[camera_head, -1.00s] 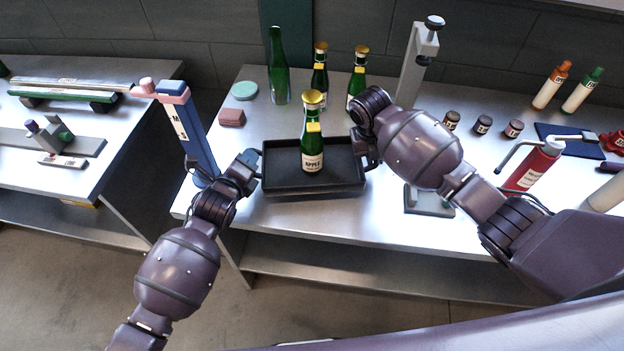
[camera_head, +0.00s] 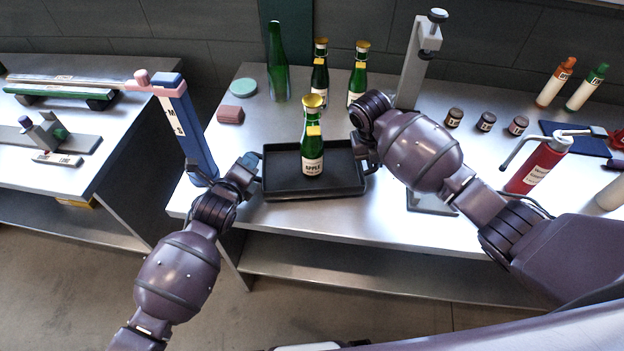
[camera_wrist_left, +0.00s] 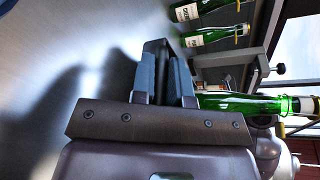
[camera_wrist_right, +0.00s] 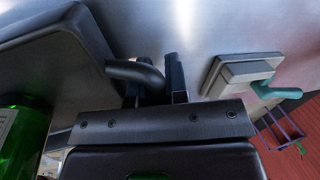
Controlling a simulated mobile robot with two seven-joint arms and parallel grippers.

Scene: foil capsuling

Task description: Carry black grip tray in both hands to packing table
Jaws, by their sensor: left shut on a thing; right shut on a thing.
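The black grip tray (camera_head: 285,184) is in the middle of the head view, over the front part of the steel table. A green bottle (camera_head: 312,150) with a gold cap and an "APPLE" label stands upright on it. My left gripper (camera_head: 254,168) is shut on the tray's left side; its fingers (camera_wrist_left: 165,80) show close together in the left wrist view. My right gripper (camera_head: 366,158) is shut on the tray's right handle, which shows as a curved black bar (camera_wrist_right: 135,73) between the fingers in the right wrist view. I cannot tell whether the tray touches the tabletop.
Several green bottles (camera_head: 320,78) stand behind the tray. A grey stand (camera_head: 415,70) rises at right, near my right arm. A blue post device (camera_head: 188,130) stands at the left corner. Small jars (camera_head: 486,122) and a red bottle (camera_head: 541,162) are further right. Another table (camera_head: 70,180) is at left, across a gap.

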